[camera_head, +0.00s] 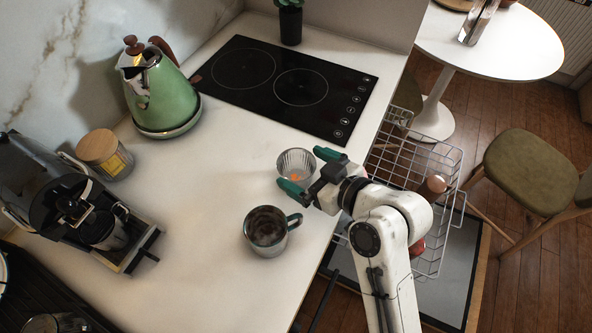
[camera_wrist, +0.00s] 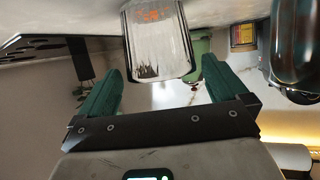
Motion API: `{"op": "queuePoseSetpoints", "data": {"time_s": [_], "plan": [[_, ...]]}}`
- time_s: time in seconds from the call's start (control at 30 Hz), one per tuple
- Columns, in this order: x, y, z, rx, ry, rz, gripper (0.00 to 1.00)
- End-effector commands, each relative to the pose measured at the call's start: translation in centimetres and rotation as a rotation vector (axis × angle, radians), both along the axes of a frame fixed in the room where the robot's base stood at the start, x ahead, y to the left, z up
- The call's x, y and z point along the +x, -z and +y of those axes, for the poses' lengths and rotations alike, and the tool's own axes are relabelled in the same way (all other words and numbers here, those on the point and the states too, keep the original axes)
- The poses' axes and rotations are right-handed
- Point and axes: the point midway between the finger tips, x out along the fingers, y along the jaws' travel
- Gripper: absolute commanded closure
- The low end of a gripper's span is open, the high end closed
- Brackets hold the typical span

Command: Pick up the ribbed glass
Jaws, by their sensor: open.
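The ribbed glass (camera_head: 294,161) stands upright on the white counter near its right edge, with an orange patch showing at its bottom. In the wrist view the ribbed glass (camera_wrist: 157,42) appears upside down, just ahead of and between my fingertips. My gripper (camera_head: 306,170) is open, reaching in from the counter's right edge, with one green finger on each side of the glass. In the wrist view my gripper (camera_wrist: 160,72) shows both fingers spread, with gaps to the glass. I cannot tell how deep the glass sits between them.
A dark green mug (camera_head: 267,231) stands close to my gripper. A black cooktop (camera_head: 285,85) lies behind the glass. A green kettle (camera_head: 160,95), a lidded jar (camera_head: 104,152) and a coffee machine (camera_head: 80,215) stand left. A wire dishwasher rack (camera_head: 440,165) is below the right edge.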

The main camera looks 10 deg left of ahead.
Motion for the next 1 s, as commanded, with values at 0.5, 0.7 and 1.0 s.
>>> {"op": "queuePoseSetpoints", "data": {"time_s": [0.5, 0.7, 1.0], "plan": [[1.6, 1.5, 2.4, 0.000, 0.001, 0.001, 0.00], [1.6, 1.5, 2.4, 0.000, 0.001, 0.000, 0.18], [1.6, 1.5, 2.4, 0.000, 0.001, 0.000, 0.47]]}}
